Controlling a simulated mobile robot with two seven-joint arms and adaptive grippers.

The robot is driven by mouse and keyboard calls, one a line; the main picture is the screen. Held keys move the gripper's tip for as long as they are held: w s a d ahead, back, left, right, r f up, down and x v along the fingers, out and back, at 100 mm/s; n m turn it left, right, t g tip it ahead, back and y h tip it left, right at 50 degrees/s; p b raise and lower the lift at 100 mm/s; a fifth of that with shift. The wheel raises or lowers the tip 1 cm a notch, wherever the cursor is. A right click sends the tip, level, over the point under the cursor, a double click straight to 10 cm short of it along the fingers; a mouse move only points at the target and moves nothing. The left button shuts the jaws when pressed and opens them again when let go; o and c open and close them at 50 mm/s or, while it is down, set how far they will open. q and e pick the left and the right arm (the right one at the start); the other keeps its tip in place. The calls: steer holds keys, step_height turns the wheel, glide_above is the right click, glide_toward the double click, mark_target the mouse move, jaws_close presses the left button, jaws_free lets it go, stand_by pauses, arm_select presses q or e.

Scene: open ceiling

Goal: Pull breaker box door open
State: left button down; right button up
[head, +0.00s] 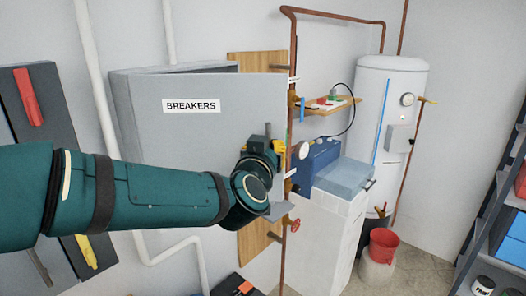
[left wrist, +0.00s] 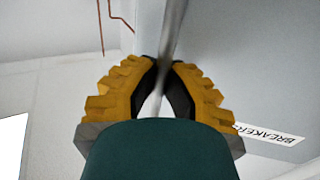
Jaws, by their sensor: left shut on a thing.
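The grey breaker box (head: 122,100) is on the wall at the left of the head view. Its door (head: 215,135) bears a "BREAKERS" label (head: 191,106). The door appears ajar: its right side stands out from the box, with a dark gap along the top. My left gripper (head: 279,147) is at the door's free right edge, partly hidden by its own wrist. In the left wrist view its yellow fingers (left wrist: 161,78) are shut on the door's thin edge (left wrist: 168,40), one finger on each side. The door (left wrist: 250,60) fills the right of that view. My right gripper is not in view.
A copper pipe (head: 289,215) with a red valve (head: 294,225) runs close to the right of the door edge.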

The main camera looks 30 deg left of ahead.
arm_select(q)
steer(key=s+m+h+b, duration=0.5)
steer(key=s+h+b, duration=0.4)
steer(key=s+b, duration=0.4)
steer(key=shift+s+a+m, duration=0.25)
steer(key=shift+s+m, duration=0.15)
steer(key=shift+s, duration=2.4)
steer(key=c, duration=1.6)
jaws_free()
steer(key=shift+s, duration=0.15)
steer(key=o, duration=0.6)
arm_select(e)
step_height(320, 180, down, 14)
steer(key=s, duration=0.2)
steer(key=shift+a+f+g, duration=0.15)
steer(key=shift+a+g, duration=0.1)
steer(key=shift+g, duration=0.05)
arm_select(q)
steer(key=v, duration=1.2)
steer(key=shift+a+r, duration=0.1)
steer(key=shift+r, duration=0.1)
